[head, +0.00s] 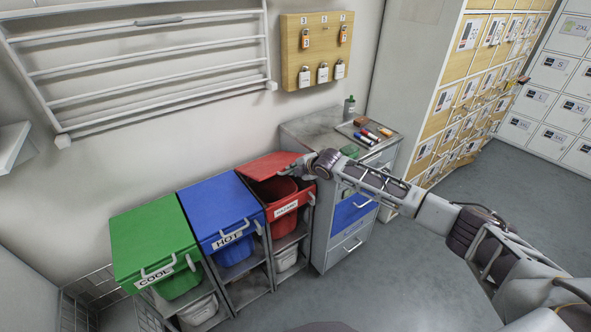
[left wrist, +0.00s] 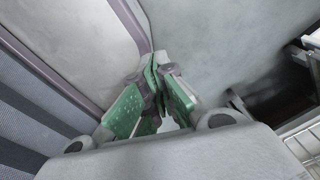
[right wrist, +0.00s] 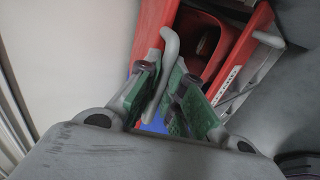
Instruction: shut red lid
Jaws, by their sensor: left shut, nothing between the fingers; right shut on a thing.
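The red lid (head: 266,165) is tilted partly open over the red bin (head: 285,208), the rightmost of three coloured bins along the wall. A dark gap shows between lid and bin. My right gripper (head: 296,171) is at the lid's right edge. In the right wrist view my right gripper (right wrist: 168,92) is shut on the grey lid handle (right wrist: 168,58), with the red lid (right wrist: 149,32) behind and the red bin's open inside to its right. My left gripper (left wrist: 155,88) is shut and empty in the left wrist view. It does not show in the head view.
The blue bin lid (head: 218,210), labelled HOT, and the green bin lid (head: 150,238), labelled COOL, are down to the left. A grey drawer cabinet (head: 338,250) with markers on top stands close right of the red bin. Floor in front is clear.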

